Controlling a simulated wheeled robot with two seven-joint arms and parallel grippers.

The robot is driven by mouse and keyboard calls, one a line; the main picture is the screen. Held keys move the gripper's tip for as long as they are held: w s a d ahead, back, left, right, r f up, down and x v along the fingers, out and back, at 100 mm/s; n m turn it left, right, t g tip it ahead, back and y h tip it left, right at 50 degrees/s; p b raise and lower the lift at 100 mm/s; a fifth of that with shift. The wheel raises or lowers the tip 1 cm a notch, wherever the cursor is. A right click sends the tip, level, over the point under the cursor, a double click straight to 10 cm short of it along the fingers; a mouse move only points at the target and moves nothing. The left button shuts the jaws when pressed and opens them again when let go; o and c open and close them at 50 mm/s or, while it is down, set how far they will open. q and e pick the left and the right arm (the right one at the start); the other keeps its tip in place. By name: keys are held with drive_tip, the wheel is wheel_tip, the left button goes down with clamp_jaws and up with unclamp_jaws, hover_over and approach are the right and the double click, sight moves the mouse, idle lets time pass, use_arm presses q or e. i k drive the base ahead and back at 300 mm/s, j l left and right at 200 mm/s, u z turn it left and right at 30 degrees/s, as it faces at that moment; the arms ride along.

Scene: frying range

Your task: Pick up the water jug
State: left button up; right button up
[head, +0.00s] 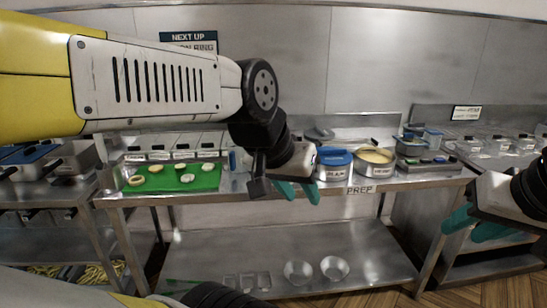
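I cannot pick out a water jug with certainty. A clear, jug-like vessel (109,179) stands at the left end of the prep table (330,193), but it is small and hard to make out. My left gripper (298,191) hangs over the table's front edge, its teal fingers apart and nothing visible between them. It is well to the right of that vessel and just left of a blue-lidded tub. My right gripper (475,226) is at the right edge, in front of the table's right end, with its teal fingers apart and empty.
A green board (205,178) with several pale rounds lies on the table. The blue-lidded tub (335,160) and a pan of yellow food (374,157) stand right of my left gripper. Bowls (334,268) sit on the lower shelf. My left arm hides part of the back.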

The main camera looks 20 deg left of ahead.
sight(235, 154)
drive_tip(key=i+j+u, duration=0.2)
drive_tip(key=i+j, duration=0.2)
drive_tip(key=j, duration=0.2)
drive_tip(key=i+j+u, duration=0.2)
drive_tip(key=i+j, duration=0.25)
drive_tip(key=j, duration=0.1)
